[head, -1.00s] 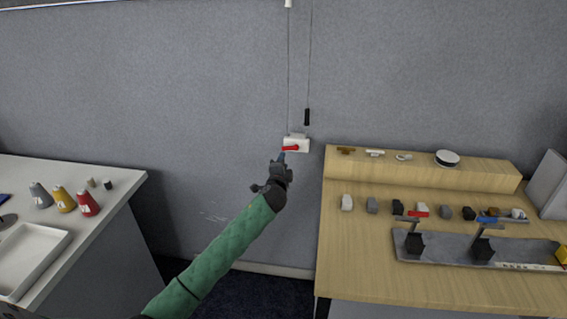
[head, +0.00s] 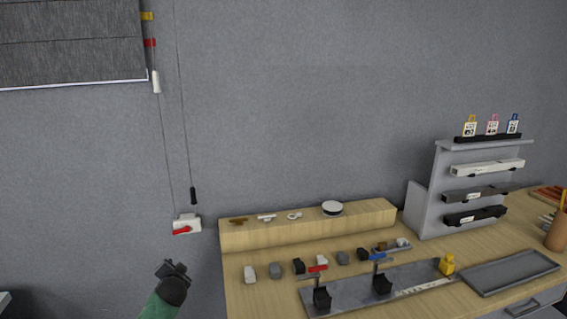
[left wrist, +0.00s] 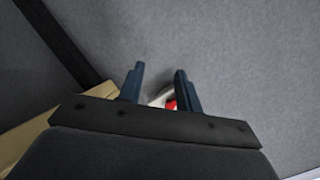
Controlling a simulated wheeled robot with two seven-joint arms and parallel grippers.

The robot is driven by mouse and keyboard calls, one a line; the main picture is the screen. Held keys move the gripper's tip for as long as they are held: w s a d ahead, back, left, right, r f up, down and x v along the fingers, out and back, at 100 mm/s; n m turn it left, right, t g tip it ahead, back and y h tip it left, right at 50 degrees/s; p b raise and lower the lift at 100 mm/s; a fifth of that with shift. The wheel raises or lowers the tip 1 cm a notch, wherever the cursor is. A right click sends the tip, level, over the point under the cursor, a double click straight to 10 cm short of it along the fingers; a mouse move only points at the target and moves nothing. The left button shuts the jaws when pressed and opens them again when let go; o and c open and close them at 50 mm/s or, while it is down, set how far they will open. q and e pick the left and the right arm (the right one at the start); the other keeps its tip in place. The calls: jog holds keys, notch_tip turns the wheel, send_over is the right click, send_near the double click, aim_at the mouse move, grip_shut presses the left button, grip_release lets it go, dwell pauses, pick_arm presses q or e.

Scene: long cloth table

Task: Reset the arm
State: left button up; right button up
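My left gripper (head: 173,268) is in the lower left of the head view, at the end of the green-sleeved arm, below the wall device. The white wall device (head: 187,222) with a red lever (head: 181,230) sits on the grey wall at the end of a cord. Part of it shows beyond the fingers in the left wrist view, where the red part (left wrist: 171,104) is partly hidden. My right gripper is not in view.
A wooden table (head: 240,292) with a raised back shelf (head: 365,220) stands to the right, holding several small blocks and a dark tray (head: 340,291). A grey rack (head: 425,205) stands further right. A black-handled cord (head: 193,195) hangs beside the wall device.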

pick_arm(q)
jog(key=s+d+f+n+g+h, duration=0.25)
jog(key=s+d+f, duration=0.35)
jog(key=s+f, duration=0.65)
jog(key=s+d+f+n+g+h, duration=0.15)
jog(key=s+d+f+g, duration=0.35)
jog(key=s+f, duration=0.75)
jog(key=s+d+f+g, duration=0.1)
jog(key=s+d+f, duration=0.2)
jog(key=s+f, duration=0.4)
jog(key=s+d+f+g+h, duration=0.1)
jog(key=s+f, duration=0.6)
jog(key=s, duration=0.7)
jog(key=s+d+f+g, duration=0.2)
jog(key=s+d+f, duration=0.3)
jog(key=s, duration=0.5)
notch_tip(320, 180, down, 3)
jog(key=shift+s+r, duration=0.15)
jog(key=shift+s, duration=0.25)
jog(key=shift+d+h, duration=0.15)
jog(key=shift+h, duration=0.15)
